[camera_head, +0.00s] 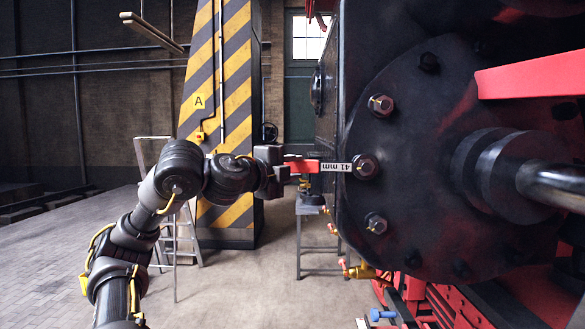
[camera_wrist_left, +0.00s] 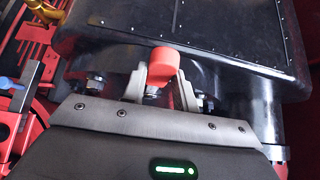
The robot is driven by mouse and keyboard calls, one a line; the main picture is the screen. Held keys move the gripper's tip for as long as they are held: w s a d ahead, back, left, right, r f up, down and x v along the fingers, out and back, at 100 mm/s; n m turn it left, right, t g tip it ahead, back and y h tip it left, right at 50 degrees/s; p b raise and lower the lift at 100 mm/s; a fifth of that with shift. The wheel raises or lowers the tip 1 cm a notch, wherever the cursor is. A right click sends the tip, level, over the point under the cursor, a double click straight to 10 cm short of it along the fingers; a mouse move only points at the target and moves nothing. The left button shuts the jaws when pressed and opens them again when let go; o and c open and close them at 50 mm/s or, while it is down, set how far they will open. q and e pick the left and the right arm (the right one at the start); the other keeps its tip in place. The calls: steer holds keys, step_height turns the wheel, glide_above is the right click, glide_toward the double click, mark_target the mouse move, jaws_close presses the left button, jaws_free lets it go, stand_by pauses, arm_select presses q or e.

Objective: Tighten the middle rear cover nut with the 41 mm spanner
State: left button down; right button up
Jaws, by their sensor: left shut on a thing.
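My left gripper (camera_head: 287,170) is shut on the red handle of the 41 mm spanner (camera_head: 303,166). The spanner lies about level, and its pale shank with the "41 mm" label points right at the middle rear cover nut (camera_head: 366,167). Its far end meets the nut's left side in the picture; I cannot tell whether the jaw is seated around it. The nut sits on the round black cover (camera_head: 420,225). In the left wrist view, the fingers (camera_wrist_left: 160,82) stand either side of the red handle (camera_wrist_left: 162,59); the spanner's far end is hidden. My right gripper is not in view.
Other cover nuts sit above (camera_head: 381,105) and below (camera_head: 376,223) the middle one. A thick rod (camera_head: 555,185) juts from the cover at right. A striped pillar (camera_head: 232,80), a stepladder (camera_head: 178,235) and a grey stand (camera_head: 312,240) are behind. The floor at left is mostly clear.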

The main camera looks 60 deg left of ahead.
arm_select(q)
steer(key=shift+r, duration=0.2)
steer(key=shift+f+b, duration=0.3)
steer(key=shift+b, duration=0.35)
stand_by(0.3)
steer(key=shift+d, duration=0.1)
steer(key=shift+s+d, duration=0.85)
steer(key=shift+d, duration=0.25)
steer(key=shift+s+d, duration=0.8)
steer(key=shift+d, duration=0.3)
